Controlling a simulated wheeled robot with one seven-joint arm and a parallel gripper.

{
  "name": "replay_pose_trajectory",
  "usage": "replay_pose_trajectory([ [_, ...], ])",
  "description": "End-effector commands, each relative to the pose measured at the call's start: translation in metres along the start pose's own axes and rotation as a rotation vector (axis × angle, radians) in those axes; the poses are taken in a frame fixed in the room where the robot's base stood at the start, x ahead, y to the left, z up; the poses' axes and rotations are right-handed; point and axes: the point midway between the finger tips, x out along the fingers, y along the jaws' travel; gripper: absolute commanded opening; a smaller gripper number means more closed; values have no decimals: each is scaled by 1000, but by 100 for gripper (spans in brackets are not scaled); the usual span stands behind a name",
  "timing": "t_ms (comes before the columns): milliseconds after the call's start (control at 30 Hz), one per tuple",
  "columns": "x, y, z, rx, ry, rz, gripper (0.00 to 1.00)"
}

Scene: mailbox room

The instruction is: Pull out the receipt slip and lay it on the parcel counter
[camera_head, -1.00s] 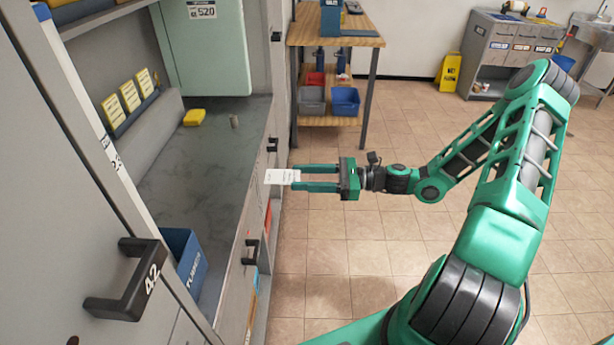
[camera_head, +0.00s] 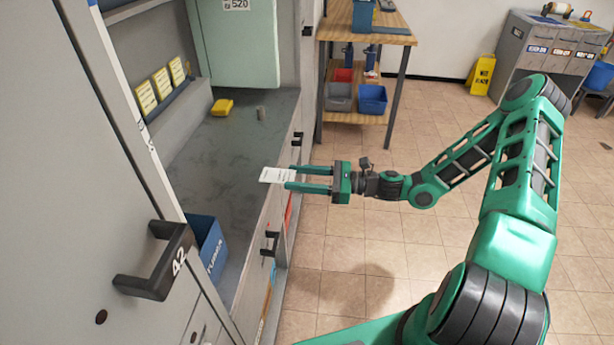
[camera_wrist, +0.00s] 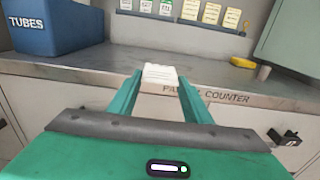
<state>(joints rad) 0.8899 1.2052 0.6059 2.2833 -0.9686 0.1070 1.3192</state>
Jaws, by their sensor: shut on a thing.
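My gripper (camera_head: 308,178) is shut on the white receipt slip (camera_head: 275,175), which sticks out past the fingertips toward the left. In the head view the slip appears over the front edge of the grey parcel counter (camera_head: 205,150). In the wrist view the slip (camera_wrist: 159,74) lies flat between the green fingers. The counter front there carries the partly covered lettering "PARCEL COUNTER" (camera_wrist: 225,97). The counter top behind the slip is largely bare. I cannot tell whether the slip is over the counter or just in front of it.
A blue tubes bin (camera_head: 207,247) stands at the counter's near end. A yellow block (camera_head: 222,107) and a small grey cylinder (camera_head: 261,113) sit farther back. Yellow cards (camera_head: 161,83) line the back ledge. A door with black handle 42 (camera_head: 155,262) is at left.

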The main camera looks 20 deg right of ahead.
Motion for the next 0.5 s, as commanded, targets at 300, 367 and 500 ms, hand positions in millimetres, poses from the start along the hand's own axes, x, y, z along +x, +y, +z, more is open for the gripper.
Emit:
replay_pose_trajectory([
  [300,22,0,-12,-1,0,1,21],
  [367,25,0,-14,0,0,0,21],
  [500,29,0,-16,0,0,-1,21],
])
